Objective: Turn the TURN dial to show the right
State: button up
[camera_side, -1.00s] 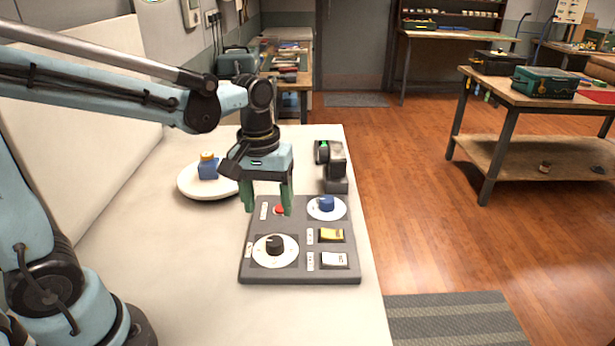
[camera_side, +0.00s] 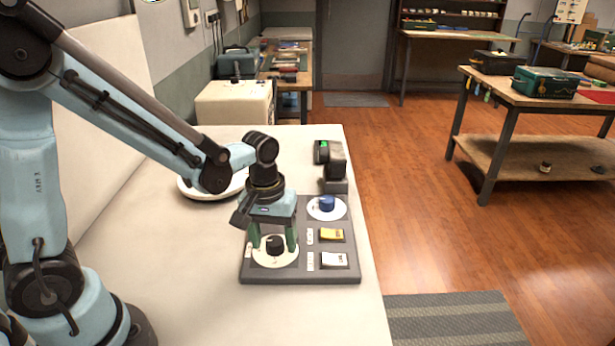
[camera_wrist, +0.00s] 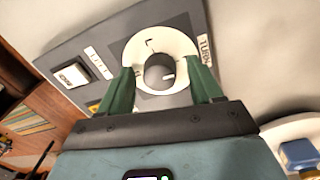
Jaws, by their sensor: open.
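The TURN dial (camera_wrist: 186,50) is a white disc with a dark knob (camera_wrist: 159,72) in its middle and black marks around it. Its label TURN (camera_wrist: 205,49) shows in the wrist view. In the side view the knob (camera_side: 274,244) is at the front left of the grey panel (camera_side: 300,276). My gripper (camera_side: 273,241) is open, with one green finger on each side of the knob. The fingers (camera_wrist: 162,83) also frame the knob in the wrist view. I cannot tell whether they touch it or are at its height. My gripper hides the panel's back left part.
The panel also bears a blue knob (camera_side: 327,203) on a white disc, a yellow switch (camera_side: 332,235) and a white switch (camera_side: 334,260). A dark device (camera_side: 335,168) stands behind it. The table's front is clear.

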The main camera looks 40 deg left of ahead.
jog(key=c, duration=1.1)
jog(key=shift+o, duration=0.2)
jog(key=shift+m, duration=0.4)
jog(key=m, duration=0.3)
jog(key=shift+m, duration=0.3)
jog(key=m, duration=0.4)
jog(key=shift+m+g, duration=0.3)
jog(key=m, duration=0.4)
jog(key=shift+w, duration=0.1)
jog(key=m, duration=0.4)
jog(key=shift+m, duration=0.3)
